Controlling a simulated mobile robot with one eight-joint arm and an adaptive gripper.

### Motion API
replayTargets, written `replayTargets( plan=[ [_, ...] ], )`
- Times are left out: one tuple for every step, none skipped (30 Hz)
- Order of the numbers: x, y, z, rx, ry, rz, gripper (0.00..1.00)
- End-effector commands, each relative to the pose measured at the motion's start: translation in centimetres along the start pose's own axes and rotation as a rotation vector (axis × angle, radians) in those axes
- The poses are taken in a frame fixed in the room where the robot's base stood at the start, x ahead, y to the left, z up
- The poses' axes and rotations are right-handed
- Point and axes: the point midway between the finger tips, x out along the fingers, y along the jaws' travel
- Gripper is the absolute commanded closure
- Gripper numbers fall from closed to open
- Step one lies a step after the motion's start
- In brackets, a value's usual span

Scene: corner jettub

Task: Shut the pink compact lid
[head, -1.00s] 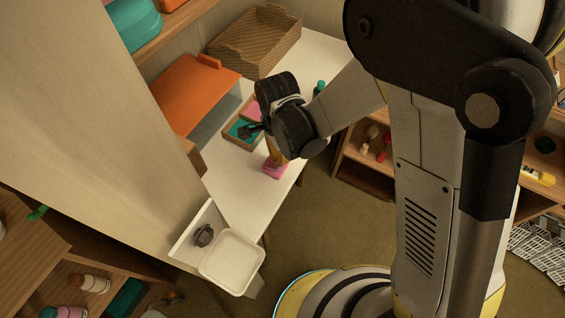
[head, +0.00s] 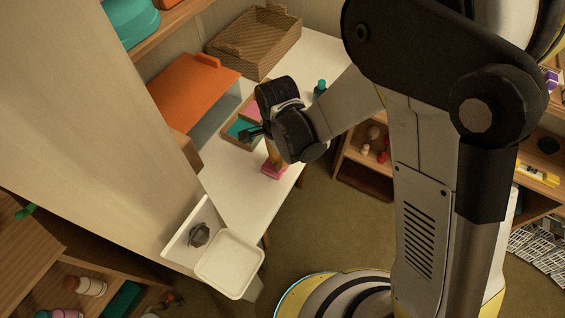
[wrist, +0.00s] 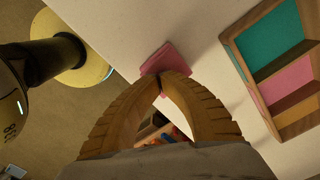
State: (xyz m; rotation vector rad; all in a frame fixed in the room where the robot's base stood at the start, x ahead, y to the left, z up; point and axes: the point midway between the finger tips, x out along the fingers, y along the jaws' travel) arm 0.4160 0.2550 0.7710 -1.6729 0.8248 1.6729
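The pink compact (head: 275,172) lies on the white table near its front edge. Only part of it shows past my gripper in the head view. In the wrist view the compact (wrist: 168,58) shows as a flat pink piece just beyond my fingertips, with a small pink bit between the fingers. I cannot tell how far its lid is open. My gripper (wrist: 161,78) has its two tan fingers together at the tips, at the compact's near edge. In the head view my gripper (head: 272,160) points down over the compact; whether it touches is unclear.
A wooden tray (wrist: 242,62) with teal and pink compartments lies beside the compact. An orange-topped box (head: 195,90), a woven basket (head: 255,45) and a small teal bottle (head: 320,88) stand farther back. The white table (head: 235,185) is clear in front of the tray.

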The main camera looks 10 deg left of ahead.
Motion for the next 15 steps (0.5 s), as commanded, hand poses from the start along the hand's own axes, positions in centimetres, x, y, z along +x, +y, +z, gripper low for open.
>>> replayTargets(
  plan=[
    [0.19, 0.00, 0.00, 0.000, 0.000, 0.000, 1.00],
    [0.25, 0.00, 0.00, 0.000, 0.000, 0.000, 1.00],
    [0.33, 0.00, 0.00, 0.000, 0.000, 0.000, 1.00],
    [0.39, 0.00, 0.00, 0.000, 0.000, 0.000, 1.00],
    [0.45, 0.00, 0.00, 0.000, 0.000, 0.000, 1.00],
    [0.53, 0.00, 0.00, 0.000, 0.000, 0.000, 1.00],
    [0.59, 0.00, 0.00, 0.000, 0.000, 0.000, 1.00],
    [0.65, 0.00, 0.00, 0.000, 0.000, 0.000, 1.00],
    [0.73, 0.00, 0.00, 0.000, 0.000, 0.000, 1.00],
    [0.79, 0.00, 0.00, 0.000, 0.000, 0.000, 1.00],
    [0.85, 0.00, 0.00, 0.000, 0.000, 0.000, 1.00],
    [0.93, 0.00, 0.00, 0.000, 0.000, 0.000, 1.00],
    [0.99, 0.00, 0.00, 0.000, 0.000, 0.000, 1.00],
    [1.05, 0.00, 0.00, 0.000, 0.000, 0.000, 1.00],
    [1.13, 0.00, 0.00, 0.000, 0.000, 0.000, 1.00]
  ],
)
